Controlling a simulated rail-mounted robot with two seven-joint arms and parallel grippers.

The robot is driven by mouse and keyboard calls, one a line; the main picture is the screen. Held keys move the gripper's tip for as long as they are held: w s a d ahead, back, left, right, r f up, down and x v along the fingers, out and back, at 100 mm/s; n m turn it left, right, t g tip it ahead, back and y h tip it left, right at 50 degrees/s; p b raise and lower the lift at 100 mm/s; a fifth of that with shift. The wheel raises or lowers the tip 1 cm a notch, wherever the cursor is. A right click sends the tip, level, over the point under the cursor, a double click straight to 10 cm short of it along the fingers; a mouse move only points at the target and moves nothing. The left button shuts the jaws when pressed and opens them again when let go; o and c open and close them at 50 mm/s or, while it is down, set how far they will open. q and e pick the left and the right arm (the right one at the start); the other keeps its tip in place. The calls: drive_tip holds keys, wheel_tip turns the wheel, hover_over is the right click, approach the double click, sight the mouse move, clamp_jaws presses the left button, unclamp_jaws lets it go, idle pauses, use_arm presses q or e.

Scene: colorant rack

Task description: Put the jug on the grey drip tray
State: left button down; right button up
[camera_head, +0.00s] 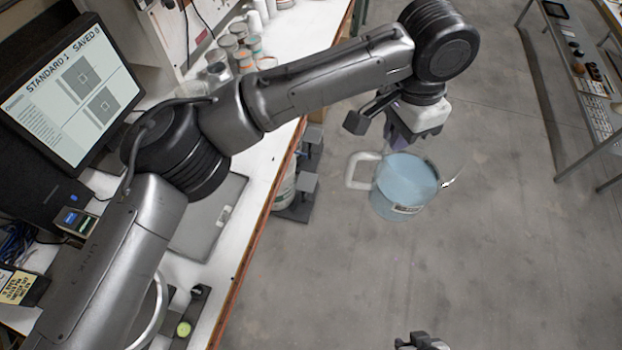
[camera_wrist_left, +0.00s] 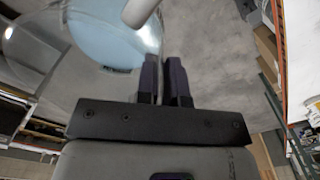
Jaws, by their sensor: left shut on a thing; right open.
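The jug (camera_head: 405,190) is see-through with a bluish body and a pale handle (camera_head: 356,172) on its left side. My left gripper (camera_head: 396,142) is shut on the jug and holds it in the air over the floor, right of the bench. In the left wrist view the jug (camera_wrist_left: 105,45) is beside my close-set fingers (camera_wrist_left: 166,78); the exact grip is hard to see. A flat grey panel (camera_head: 208,228), which looks like the drip tray, lies on the bench, partly hidden behind my left arm. My right gripper (camera_head: 422,342) is open, only partly in view at the bottom edge.
The white bench (camera_head: 262,180) has an orange-brown front edge. A monitor (camera_head: 75,85) stands at its left, and several cans (camera_head: 240,50) stand at the back. Dark grey stepped blocks (camera_head: 303,190) stick out beside the bench edge.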

use_arm(q)
drive_tip(key=w+a+f+m, duration=0.2)
drive_tip(key=a+f, duration=0.8)
drive_tip(key=a, duration=0.5)
drive_tip(key=w+a+f+m, duration=0.2)
drive_tip(key=a+f, duration=0.8)
drive_tip(key=a, duration=0.5)
drive_tip(key=w+a+f+m, duration=0.3)
drive_tip(key=a+f, duration=0.7)
drive_tip(key=a, duration=0.5)
drive_tip(key=shift+w+a+f, duration=0.25)
drive_tip(key=shift+w+a, duration=0.15)
drive_tip(key=shift+w, duration=0.3)
drive_tip(key=shift+f, duration=0.15)
drive_tip(key=c, duration=1.6)
unclamp_jaws()
drive_tip(key=o, duration=0.4)
drive_tip(key=shift+c, duration=0.2)
